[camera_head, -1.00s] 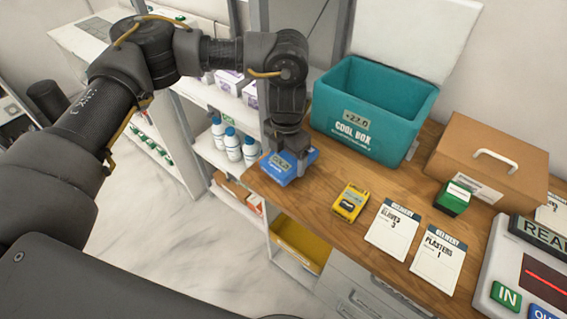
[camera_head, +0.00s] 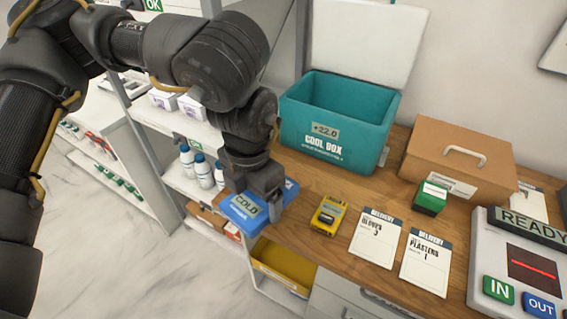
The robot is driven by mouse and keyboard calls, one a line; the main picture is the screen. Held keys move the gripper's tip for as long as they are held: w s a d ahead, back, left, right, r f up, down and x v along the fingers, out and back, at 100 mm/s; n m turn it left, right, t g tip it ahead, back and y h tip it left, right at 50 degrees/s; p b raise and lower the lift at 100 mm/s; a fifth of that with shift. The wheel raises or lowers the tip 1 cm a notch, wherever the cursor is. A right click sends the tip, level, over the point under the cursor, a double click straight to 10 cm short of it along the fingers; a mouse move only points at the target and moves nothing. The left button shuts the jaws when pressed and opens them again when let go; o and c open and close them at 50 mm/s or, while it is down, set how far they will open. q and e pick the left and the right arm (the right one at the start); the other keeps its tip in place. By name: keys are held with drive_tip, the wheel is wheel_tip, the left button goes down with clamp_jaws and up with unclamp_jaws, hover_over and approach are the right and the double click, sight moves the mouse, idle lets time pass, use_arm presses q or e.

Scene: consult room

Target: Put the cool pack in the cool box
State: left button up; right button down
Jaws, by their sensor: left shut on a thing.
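The blue cool pack (camera_head: 241,213), with a label reading COLD, is at the left end of the wooden counter. My left gripper (camera_head: 262,204) points down and is shut on it. The fingers hide part of the pack, and I cannot tell whether it touches the counter. The teal cool box (camera_head: 335,140) stands behind and to the right of the gripper. Its white lid (camera_head: 368,42) is up, its inside looks empty, and its display reads +22.0. My right gripper is not in view.
A yellow device (camera_head: 328,215), delivery cards (camera_head: 377,238), a small green box (camera_head: 430,198) and a cardboard box with a handle (camera_head: 458,165) are on the counter. A READY panel (camera_head: 520,262) stands at the right. Shelves with white bottles (camera_head: 203,170) are at the left.

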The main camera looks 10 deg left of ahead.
sight(234, 201)
use_arm(q)
drive_tip(key=shift+w+a+f+m, duration=0.1)
drive_tip(key=shift+a+f+m, duration=0.2)
drive_tip(key=shift+m, duration=0.6)
drive_tip(key=a+f+m, duration=0.1)
drive_tip(key=m, duration=0.2)
drive_tip(key=a+m, duration=0.1)
drive_tip(key=m, duration=0.2)
drive_tip(key=a+f+m, duration=0.1)
drive_tip(key=a+m, duration=0.1)
drive_tip(key=m, duration=0.2)
drive_tip(key=shift+w+f, duration=0.2)
drive_tip(key=shift+f, duration=0.15)
drive_tip(key=s+a+f+m, duration=0.1)
drive_tip(key=a+f+m, duration=0.3)
drive_tip(key=m, duration=1.3)
drive_tip(key=shift+s+a+f+m, duration=0.15)
drive_tip(key=shift+a+f+m, duration=0.2)
drive_tip(key=shift+a, duration=0.8)
